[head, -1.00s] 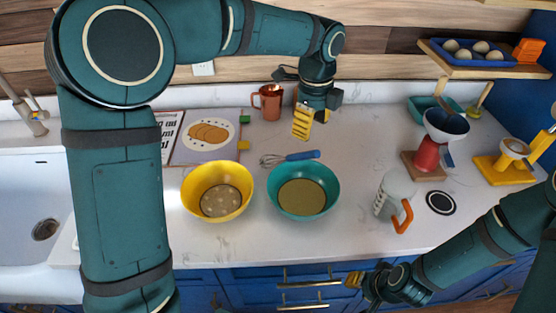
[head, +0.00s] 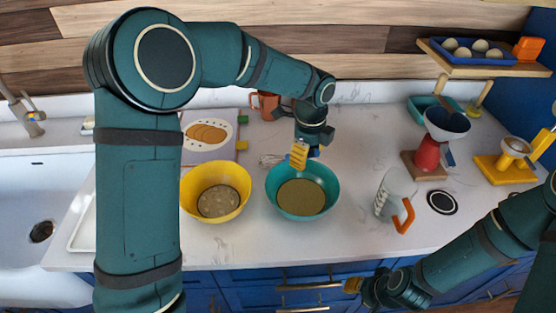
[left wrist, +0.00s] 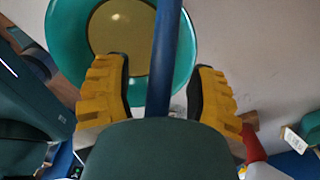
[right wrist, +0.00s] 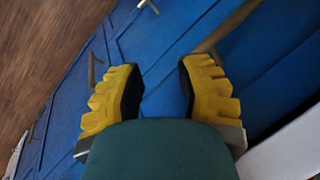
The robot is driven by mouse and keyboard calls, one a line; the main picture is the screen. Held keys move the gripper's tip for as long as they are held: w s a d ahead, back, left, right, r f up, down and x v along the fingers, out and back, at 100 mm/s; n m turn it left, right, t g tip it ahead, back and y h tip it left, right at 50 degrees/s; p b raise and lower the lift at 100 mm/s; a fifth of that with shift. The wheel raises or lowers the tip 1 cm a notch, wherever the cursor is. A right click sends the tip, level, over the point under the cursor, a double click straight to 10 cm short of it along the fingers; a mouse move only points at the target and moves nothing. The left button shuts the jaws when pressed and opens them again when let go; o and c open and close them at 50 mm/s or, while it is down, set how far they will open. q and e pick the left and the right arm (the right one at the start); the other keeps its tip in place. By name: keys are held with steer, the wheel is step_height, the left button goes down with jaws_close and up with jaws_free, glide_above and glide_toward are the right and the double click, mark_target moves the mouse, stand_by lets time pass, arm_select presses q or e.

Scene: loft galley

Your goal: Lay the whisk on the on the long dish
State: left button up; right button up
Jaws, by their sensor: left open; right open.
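In the left wrist view the blue handle (left wrist: 166,50) runs between the open yellow fingers, with a gap on each side. A long white dish (head: 82,225) lies at the counter's left, partly hidden by my left arm; I take it as the long dish. My right gripper (head: 362,287) is open and empty in front of the blue cabinets.

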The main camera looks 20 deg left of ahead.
arm_select(q)
jaws_close()
stand_by(0.3)
